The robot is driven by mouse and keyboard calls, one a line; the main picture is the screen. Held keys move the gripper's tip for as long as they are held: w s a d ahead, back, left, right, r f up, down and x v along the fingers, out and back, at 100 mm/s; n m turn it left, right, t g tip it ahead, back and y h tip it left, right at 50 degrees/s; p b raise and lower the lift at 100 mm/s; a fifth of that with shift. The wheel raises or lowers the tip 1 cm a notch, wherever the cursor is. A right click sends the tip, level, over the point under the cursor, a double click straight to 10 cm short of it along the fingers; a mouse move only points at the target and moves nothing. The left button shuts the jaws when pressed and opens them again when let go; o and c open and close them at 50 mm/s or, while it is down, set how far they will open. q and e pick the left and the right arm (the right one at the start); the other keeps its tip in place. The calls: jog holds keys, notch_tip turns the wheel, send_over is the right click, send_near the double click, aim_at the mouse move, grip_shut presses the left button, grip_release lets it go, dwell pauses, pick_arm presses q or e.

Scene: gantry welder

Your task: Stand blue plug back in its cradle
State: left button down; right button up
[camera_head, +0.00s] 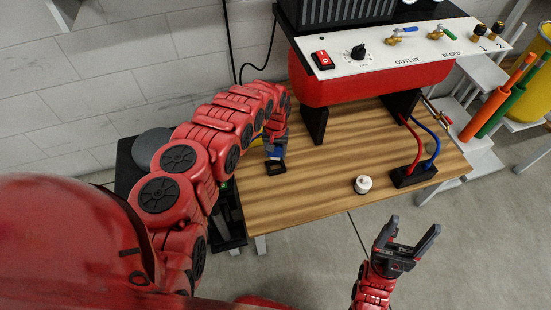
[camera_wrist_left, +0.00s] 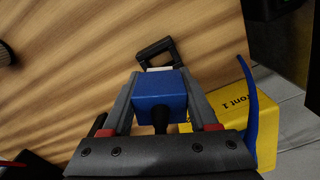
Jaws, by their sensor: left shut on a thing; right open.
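The blue plug (camera_wrist_left: 158,92) is a blue block with a dark stem, held between the two fingers of my left gripper (camera_wrist_left: 155,85). In the head view the plug (camera_head: 275,153) shows small at the end of my left arm. A pale tip shows on its far side in the left wrist view. The cradle (camera_wrist_left: 140,56), a small black square frame, is just beyond this tip; it also shows on the wooden bench in the head view (camera_head: 276,171). I cannot tell whether tip and cradle touch. My right gripper (camera_head: 413,235) is open and empty before the bench.
The wooden bench (camera_head: 320,190) carries a white round knob (camera_head: 363,184) and a black block (camera_head: 413,177) with red and blue leads. A red machine (camera_head: 375,82) stands over the back. A yellow labelled thing (camera_wrist_left: 235,120) is beside my left gripper. The bench's front middle is clear.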

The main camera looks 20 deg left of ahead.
aim_at(275, 158)
pick_arm(q)
jog(key=shift+f+b, duration=0.5)
jog(key=shift+f, duration=1.25)
jog(key=shift+f+b, duration=0.4)
jog(key=shift+f, duration=0.1)
jog(key=shift+c, duration=0.8)
grip_release()
